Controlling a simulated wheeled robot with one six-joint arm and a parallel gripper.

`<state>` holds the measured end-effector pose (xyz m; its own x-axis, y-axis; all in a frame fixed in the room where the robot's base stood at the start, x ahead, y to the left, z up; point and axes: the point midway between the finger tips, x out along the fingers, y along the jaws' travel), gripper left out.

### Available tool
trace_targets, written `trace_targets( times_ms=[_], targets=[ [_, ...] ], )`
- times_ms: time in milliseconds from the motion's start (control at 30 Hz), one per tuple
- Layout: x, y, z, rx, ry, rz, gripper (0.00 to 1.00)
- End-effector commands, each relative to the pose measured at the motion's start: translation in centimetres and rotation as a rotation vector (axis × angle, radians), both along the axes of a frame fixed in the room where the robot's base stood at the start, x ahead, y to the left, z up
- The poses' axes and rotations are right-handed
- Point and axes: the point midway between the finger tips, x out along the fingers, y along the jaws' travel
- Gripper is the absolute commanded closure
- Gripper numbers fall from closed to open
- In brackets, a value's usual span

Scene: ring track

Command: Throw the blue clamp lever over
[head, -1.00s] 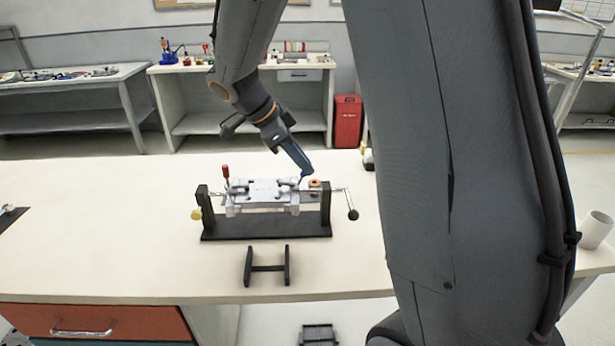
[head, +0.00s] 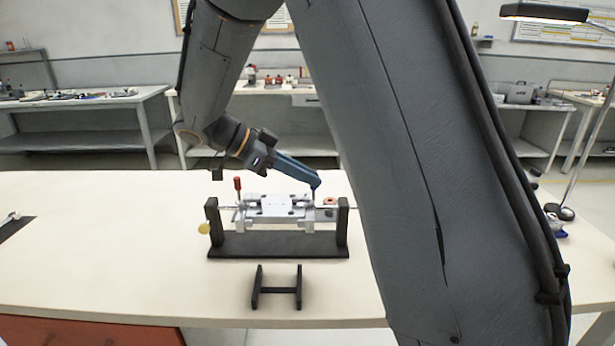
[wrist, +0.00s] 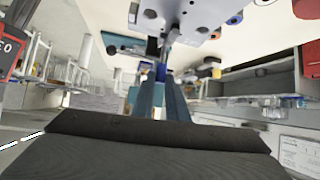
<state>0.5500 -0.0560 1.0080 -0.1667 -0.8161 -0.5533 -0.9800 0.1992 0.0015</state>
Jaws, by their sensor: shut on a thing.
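The clamp fixture is a pale grey block (head: 270,208) held on a dark stand (head: 280,245) on the cream bench. A red-handled lever (head: 237,184) stands upright at its left end. My gripper (head: 314,181) comes in from the upper left, its blue-grey fingers sloping down to the right. It is shut on the blue clamp lever at the block's right end; the fingers hide most of the handle. In the wrist view, a bit of the blue clamp lever (wrist: 161,72) shows between the fingertips, just by the grey block (wrist: 180,15).
A small black H-shaped rest (head: 277,288) lies on the bench in front of the stand. An orange-brown ring part (head: 330,201) sits near the right upright. Bare bench top (head: 120,250) lies to the left. My large arm link blocks the right side.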

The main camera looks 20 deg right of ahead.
Motion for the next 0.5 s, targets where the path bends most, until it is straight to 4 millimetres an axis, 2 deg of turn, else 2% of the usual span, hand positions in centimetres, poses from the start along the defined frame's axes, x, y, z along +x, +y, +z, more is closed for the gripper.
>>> trace_targets(
  times_ms=[200, 233, 333, 500],
  targets=[
    [-0.01, 0.07, -0.15, 0.002, 0.001, 0.001, 1.00],
    [-0.02, 0.07, -0.15, 0.002, 0.001, 0.001, 0.86],
    [-0.02, 0.05, -0.15, 0.002, 0.001, 0.001, 0.69],
    [-0.02, 0.01, -0.09, 0.002, 0.000, 0.001, 0.68]
  ],
)
